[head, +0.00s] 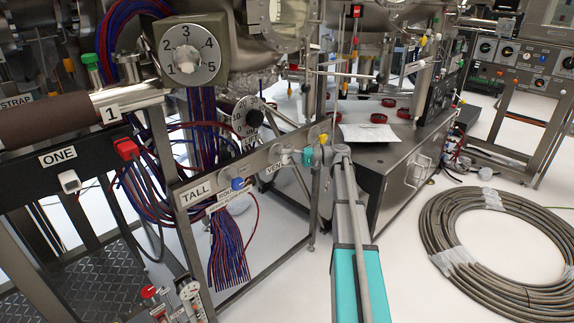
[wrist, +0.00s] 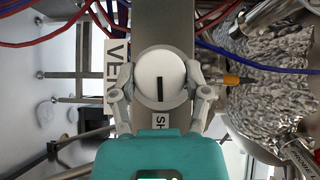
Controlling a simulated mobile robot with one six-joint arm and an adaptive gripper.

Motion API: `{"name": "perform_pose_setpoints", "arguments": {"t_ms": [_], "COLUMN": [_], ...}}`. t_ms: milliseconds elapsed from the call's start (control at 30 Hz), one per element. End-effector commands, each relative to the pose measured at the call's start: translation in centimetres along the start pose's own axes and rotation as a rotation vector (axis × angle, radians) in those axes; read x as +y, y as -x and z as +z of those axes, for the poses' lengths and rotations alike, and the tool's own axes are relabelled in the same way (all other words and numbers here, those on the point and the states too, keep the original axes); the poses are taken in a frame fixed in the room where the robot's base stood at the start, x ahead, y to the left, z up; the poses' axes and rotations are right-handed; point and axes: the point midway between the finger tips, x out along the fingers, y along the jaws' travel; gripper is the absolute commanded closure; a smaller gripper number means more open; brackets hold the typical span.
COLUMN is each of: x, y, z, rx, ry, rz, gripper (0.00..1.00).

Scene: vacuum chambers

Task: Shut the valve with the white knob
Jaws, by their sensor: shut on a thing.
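The round white knob (wrist: 160,66) faces me in the wrist view, with a black line on its face pointing down the picture. My gripper (wrist: 161,84) has a finger on either side of the knob and is shut on it. A label starting "SH" (wrist: 158,121) shows below the knob, partly hidden by my teal gripper body. A label reading "VEN" (wrist: 114,60), cut off by a finger, stands to the left. In the head view my gripper (head: 294,157) is at the right part of the grey rail; it hides most of the knob.
The rail (head: 215,180) also carries a blue knob (head: 238,184) and a "TALL" label (head: 195,193). Red and blue cables hang behind it. In the wrist view, crumpled foil (wrist: 262,100) is close on the right. A coiled hose (head: 450,250) lies on the floor.

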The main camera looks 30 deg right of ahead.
Motion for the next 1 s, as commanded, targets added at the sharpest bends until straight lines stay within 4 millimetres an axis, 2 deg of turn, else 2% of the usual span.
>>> {"name": "perform_pose_setpoints", "arguments": {"t_ms": [567,600,767,1000], "x": [0.07,0.07,0.05,0.02], "y": [-0.01,-0.01,0.0,0.03], "z": [0.08,0.08,0.05,0.02], "rx": [0.0,0.0,0.0,0.001], "ry": [-0.036,-0.036,-0.035,-0.035], "rz": [-0.032,-0.032,-0.032,-0.033], "gripper": [0.87,0.36,0.06,0.05]}}
